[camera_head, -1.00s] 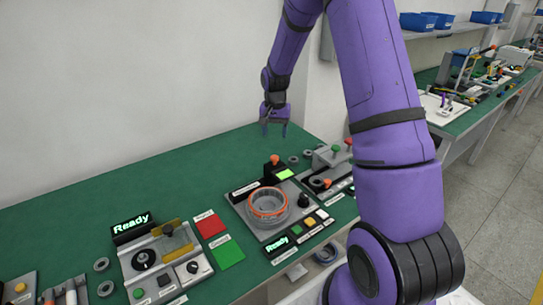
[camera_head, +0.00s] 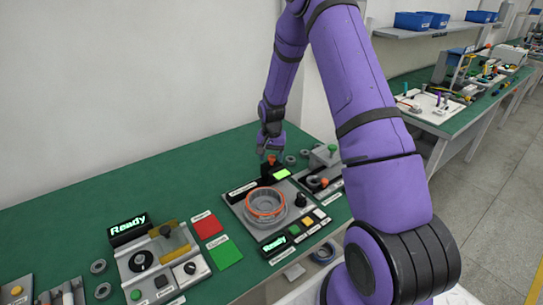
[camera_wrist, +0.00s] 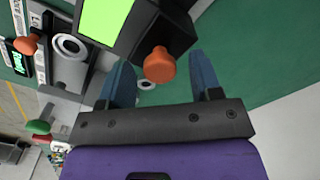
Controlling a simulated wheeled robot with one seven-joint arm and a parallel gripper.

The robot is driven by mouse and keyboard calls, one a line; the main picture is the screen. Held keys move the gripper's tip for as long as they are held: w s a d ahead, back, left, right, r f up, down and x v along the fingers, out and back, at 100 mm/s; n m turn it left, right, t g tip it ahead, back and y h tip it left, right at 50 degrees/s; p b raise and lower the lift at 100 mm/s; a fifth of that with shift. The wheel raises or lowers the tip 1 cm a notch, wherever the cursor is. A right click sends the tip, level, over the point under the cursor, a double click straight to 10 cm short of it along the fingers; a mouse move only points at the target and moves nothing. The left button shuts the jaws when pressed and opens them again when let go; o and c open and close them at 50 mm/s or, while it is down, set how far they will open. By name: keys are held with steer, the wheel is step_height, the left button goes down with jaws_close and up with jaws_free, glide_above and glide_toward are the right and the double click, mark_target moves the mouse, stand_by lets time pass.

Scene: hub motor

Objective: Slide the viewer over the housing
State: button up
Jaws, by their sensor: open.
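The viewer (camera_head: 268,178) is a black block with a bright green screen and an orange knob (camera_head: 271,160), at the back of the grey housing fixture. The housing (camera_head: 265,203) is a round grey ring with an orange band, seated on the fixture in front of the viewer. My gripper (camera_head: 269,154) is open above the viewer's knob. In the wrist view, the orange knob (camera_wrist: 159,65) lies between my two blue fingers (camera_wrist: 161,80), with space on both sides. The housing is out of the wrist view.
Left of the fixture are a red pad (camera_head: 207,226) and a green pad (camera_head: 223,252), then a second station with a "Ready" display (camera_head: 128,230). Right of the viewer stands a grey device (camera_head: 323,157) with coloured knobs. The green table (camera_head: 120,194) is clear at the back left.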

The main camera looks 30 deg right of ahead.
jaws_close()
steer(key=a, duration=1.1)
steer(key=shift+s+a, duration=0.2)
jaws_free()
steer(key=shift+a, duration=0.15)
steer(key=shift+r, duration=0.1)
step_height(320, 180, up, 11)
steer(key=shift+f, duration=0.2)
